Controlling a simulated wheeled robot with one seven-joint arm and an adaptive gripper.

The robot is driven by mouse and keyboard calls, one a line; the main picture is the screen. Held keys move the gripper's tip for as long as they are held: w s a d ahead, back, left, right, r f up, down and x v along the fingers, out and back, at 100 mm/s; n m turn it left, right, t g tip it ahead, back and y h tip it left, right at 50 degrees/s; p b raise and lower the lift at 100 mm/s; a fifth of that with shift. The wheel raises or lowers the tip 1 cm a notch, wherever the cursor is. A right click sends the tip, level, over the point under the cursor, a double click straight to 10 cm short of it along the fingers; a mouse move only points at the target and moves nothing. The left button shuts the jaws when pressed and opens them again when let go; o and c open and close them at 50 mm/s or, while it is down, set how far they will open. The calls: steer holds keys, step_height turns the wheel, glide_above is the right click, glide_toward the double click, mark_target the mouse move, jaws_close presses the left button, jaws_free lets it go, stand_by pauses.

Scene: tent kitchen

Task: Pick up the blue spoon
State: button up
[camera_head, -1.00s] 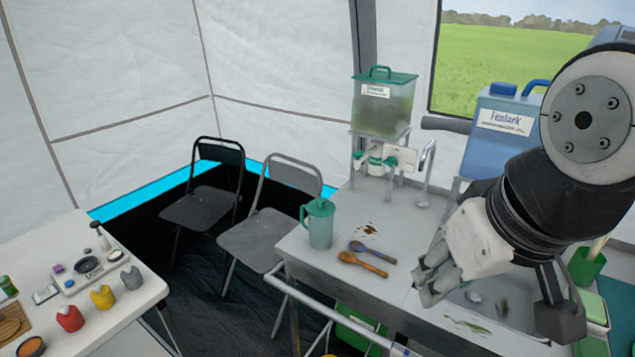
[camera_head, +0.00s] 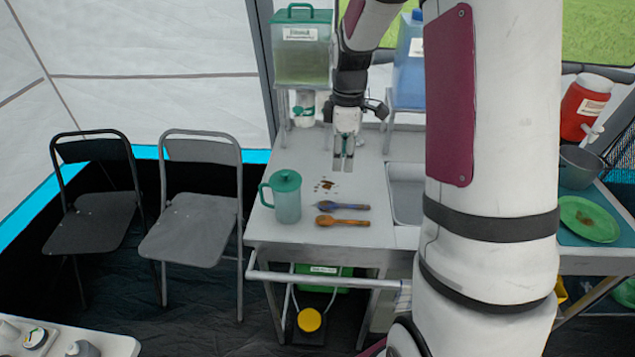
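A green-lidded jug (camera_head: 287,202) stands left of the spoons. A green-lidded water dispenser (camera_head: 302,50) stands at the back. A sink (camera_head: 405,195) is to the right, partly hidden by my arm.

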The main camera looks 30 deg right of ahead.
step_height(320, 180, down, 4)
steer(key=d+r+n, duration=0.1)
steer(key=d, duration=0.1)
glide_above(344, 205)
step_height(344, 205, down, 8)
steer(key=shift+s+a+r, duration=0.1)
steer(key=shift+r, duration=0.15)
steer(key=shift+f+p, duration=0.65)
steer(key=shift+f, duration=2.45)
steer(key=shift+c, duration=0.5)
jaws_close()
